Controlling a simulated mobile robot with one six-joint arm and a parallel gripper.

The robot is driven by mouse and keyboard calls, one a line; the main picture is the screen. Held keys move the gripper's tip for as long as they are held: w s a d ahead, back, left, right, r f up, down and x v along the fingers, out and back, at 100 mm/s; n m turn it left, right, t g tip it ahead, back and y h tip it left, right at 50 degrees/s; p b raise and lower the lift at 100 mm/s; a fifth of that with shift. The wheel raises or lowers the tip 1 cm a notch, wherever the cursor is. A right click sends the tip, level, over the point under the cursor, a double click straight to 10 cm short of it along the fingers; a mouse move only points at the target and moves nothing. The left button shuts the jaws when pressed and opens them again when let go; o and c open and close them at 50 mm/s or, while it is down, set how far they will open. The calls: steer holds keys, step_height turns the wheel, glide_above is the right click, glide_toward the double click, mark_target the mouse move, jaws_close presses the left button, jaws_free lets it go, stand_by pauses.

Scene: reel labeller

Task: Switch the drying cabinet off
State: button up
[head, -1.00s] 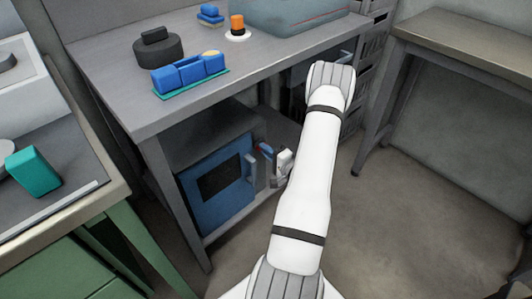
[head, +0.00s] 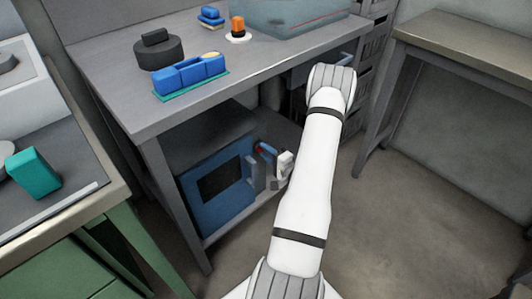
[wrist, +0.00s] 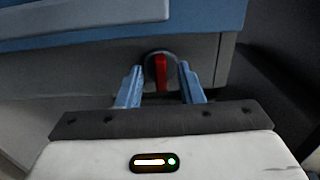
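The drying cabinet (head: 205,215) is a blue-fronted box with a dark window, on the shelf under the grey workbench. In the wrist view its grey lower front (wrist: 80,72) and blue upper part (wrist: 110,28) show. A round dark switch with a red handle (wrist: 161,72) sits on the grey panel, the handle close to upright. My gripper (wrist: 160,88) is open, its two blue fingers on either side of the red handle with gaps showing. I cannot tell whether the fingertips touch the panel. In the head view my gripper (head: 263,172) is at the cabinet's right side.
The grey workbench (head: 150,118) hangs over the cabinet, with its leg (head: 178,205) to the left. On top are a blue holder (head: 190,72), a dark round reel (head: 158,50) and an orange-topped item (head: 237,27). Open floor (head: 400,225) lies at right.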

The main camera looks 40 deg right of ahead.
steer(key=s+p, duration=0.1)
steer(key=s, duration=0.6)
steer(key=shift+s+d, duration=0.3)
